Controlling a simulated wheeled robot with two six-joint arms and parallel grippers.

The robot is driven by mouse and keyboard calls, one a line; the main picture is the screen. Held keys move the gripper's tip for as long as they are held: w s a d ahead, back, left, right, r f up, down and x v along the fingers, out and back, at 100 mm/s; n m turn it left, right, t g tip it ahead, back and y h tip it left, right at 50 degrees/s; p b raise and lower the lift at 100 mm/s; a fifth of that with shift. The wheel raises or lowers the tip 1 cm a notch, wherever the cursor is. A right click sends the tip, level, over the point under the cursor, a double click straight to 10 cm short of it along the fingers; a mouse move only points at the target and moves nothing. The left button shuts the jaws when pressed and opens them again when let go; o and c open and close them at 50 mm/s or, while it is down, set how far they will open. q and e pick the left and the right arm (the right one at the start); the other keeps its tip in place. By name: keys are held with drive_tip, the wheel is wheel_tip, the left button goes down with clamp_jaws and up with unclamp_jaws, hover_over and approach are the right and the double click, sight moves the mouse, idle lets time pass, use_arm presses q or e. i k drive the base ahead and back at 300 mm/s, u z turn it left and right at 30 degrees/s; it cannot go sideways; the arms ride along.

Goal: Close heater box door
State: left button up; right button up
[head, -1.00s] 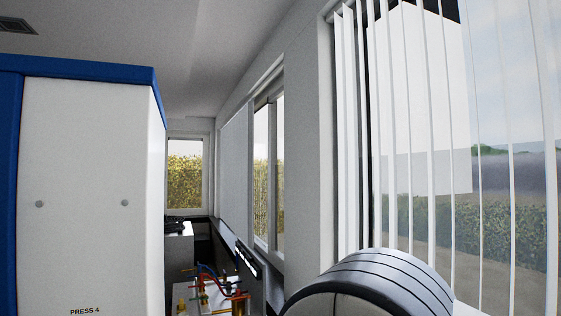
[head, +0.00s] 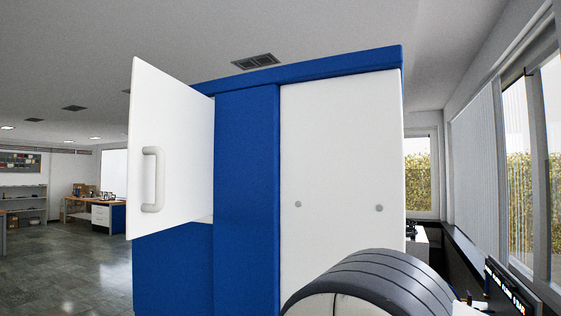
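The heater box (head: 247,180) is a tall blue cabinet with a white side panel, in the middle of the head view. Its white door (head: 185,130) stands open, swung out on the left side of the cabinet. A pale upright handle (head: 153,180) is on the door's visible face. The inside of the box is mostly hidden behind the door. Neither gripper shows. A rounded grey and black part, probably of my own arm, fills the bottom right of the view.
Open floor (head: 60,260) lies to the left, with a blue and white workbench (head: 108,215) and shelves (head: 25,195) far back. Windows (head: 515,160) line the right wall. A dark screen (head: 508,290) is at the lower right.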

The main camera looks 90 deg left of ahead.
sight(170, 163)
drive_tip(key=u, duration=3)
drive_tip(key=i, duration=0.5)
drive_tip(key=u, duration=0.25)
drive_tip(key=k, duration=0.8)
drive_tip(key=u, duration=0.2)
